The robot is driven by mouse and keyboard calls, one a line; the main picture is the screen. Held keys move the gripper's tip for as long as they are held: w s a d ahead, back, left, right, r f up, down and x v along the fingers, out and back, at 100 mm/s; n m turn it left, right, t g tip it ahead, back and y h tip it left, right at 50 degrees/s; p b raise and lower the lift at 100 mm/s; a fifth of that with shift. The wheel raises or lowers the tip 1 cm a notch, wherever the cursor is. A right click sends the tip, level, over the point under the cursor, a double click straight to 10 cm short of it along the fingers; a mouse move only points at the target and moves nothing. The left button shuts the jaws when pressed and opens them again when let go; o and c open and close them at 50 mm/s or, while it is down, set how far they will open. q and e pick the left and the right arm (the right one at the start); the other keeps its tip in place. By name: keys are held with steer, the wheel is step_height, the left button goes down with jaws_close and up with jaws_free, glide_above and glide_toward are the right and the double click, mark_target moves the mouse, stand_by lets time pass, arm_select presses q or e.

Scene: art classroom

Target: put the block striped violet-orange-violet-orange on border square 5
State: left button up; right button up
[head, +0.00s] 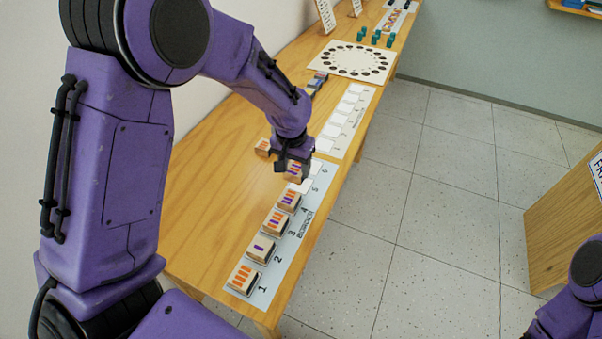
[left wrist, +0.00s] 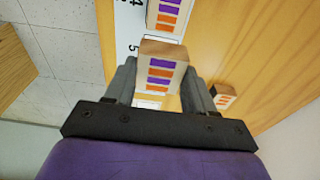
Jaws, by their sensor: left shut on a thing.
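My left gripper (head: 292,166) is shut on the wooden block striped violet-orange-violet-orange (left wrist: 161,72). The held block also shows in the head view (head: 294,173). It is over or beside border square 5 (head: 305,187), which it partly covers; I cannot tell whether it touches the strip. The border strip (head: 268,291) lies along the table, with striped blocks on squares 1 (head: 243,279), 2 (head: 261,249), 3 (head: 277,221) and 4 (head: 289,200). Square 6 (head: 318,167) looks bare. My right gripper is out of view.
A loose orange-striped block (head: 262,147) lies on the wooden table (head: 217,210) left of my gripper; it shows in the left wrist view (left wrist: 223,95). Beyond are another strip of white squares (head: 347,118), a card with dark dots (head: 357,61) and small green pieces (head: 376,40).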

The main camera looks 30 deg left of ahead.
mark_target(300, 167)
arm_select(q)
steer(key=w+f, duration=0.2)
steer(key=f, duration=0.1)
steer(key=w+f, duration=0.1)
steer(key=shift+w+a+f, duration=0.25)
steer(key=shift+w, duration=0.05)
steer(key=shift+f+p, duration=0.65)
steer(key=shift+f, duration=0.9)
steer(key=o, duration=1)
steer(key=shift+f, duration=0.1)
steer(key=shift+o, duration=0.2)
steer(key=r, duration=0.4)
steer(key=s+r+b, duration=0.1)
steer(key=r, duration=0.7)
steer(key=shift+s+d+r, duration=0.1)
steer(key=shift+s, duration=0.15)
